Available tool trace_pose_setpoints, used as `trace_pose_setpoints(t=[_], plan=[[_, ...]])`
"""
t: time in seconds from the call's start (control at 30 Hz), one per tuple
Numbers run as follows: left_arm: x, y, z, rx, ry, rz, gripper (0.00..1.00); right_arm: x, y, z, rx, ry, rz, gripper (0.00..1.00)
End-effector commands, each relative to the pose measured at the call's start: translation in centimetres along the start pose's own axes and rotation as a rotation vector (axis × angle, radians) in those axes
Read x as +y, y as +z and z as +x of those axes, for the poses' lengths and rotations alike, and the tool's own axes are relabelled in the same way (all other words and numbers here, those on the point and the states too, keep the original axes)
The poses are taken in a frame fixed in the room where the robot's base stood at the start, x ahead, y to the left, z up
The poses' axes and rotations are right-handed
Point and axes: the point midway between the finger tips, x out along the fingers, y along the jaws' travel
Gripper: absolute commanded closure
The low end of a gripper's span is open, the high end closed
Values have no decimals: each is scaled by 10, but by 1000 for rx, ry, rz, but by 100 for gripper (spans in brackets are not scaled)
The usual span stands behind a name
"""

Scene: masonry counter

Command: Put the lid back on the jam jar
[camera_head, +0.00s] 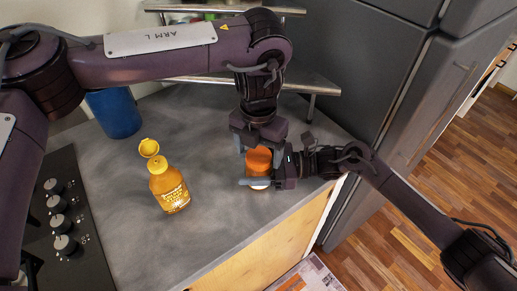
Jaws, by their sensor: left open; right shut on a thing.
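The jam jar (258,162) stands near the counter's right edge, orange above with a pale base showing below. My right gripper (262,182) comes in from the right and is shut on the jar low down, one grey finger across its front. My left gripper (259,145) points down from above and is open, its fingers at the jar's top. The grippers hide parts of the jar. I cannot tell whether its orange top is the lid or the jam, and I see no separate lid.
A yellow squeeze bottle (170,189) with its cap flipped open stands left of the jar. A blue container (115,112) is at the back left, a cooktop with knobs (58,222) at the left. A metal rack (315,88) stands behind. The counter (222,222) is clear in front.

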Motion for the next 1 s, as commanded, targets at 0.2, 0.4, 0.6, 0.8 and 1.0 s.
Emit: trace_pose_setpoints(t=[0.2, 0.4, 0.6, 0.8, 1.0], plan=[[0, 0, -7, -2, 0, 1, 25, 0, 0, 0, -1, 0, 0, 100], [0, 0, -33, -3, 2, 1, 25, 0, 0, 0, 0, -1, 0, 100], [-1, 0, -45, 1, -1, 1, 25, 0, 0, 0, -1, -1, 0, 100], [-1, 0, -45, 1, -2, 1, 25, 0, 0, 0, -1, -1, 0, 100], [-1, 0, -48, 0, -1, -73, 26, 0, 0, 0, -1, -1, 0, 100]])
